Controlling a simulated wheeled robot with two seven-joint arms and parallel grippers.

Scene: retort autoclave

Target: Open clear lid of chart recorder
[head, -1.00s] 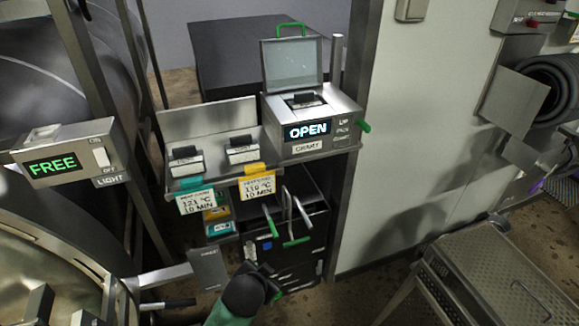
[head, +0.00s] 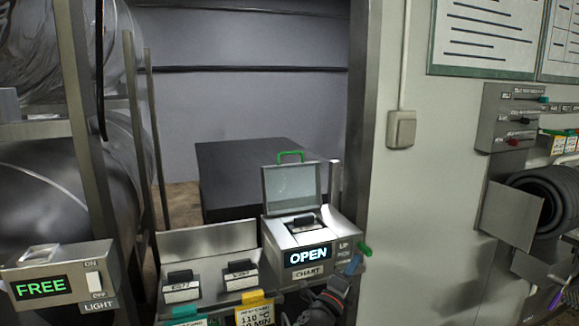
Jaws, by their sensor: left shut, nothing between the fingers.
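The chart recorder (head: 312,270) is a grey metal box with a display reading OPEN and a CHART label. Its clear lid (head: 290,187) stands upright at the back edge, with a green handle (head: 290,156) on top. A dark pen block (head: 304,221) shows inside the open top. A green lever (head: 365,250) sticks out of the right side. My left gripper (head: 354,264) is shut and empty at the recorder's front right corner, just below the green lever; I cannot tell whether it touches the box. It is apart from the lid. My right gripper is not in view.
A shelf left of the recorder holds two small label blocks (head: 181,285) and hanging cards, one yellow (head: 254,300). A FREE light box (head: 58,275) stands at far left. A metal post (head: 360,110) and pale wall are close on the right. A dark table (head: 240,175) is behind.

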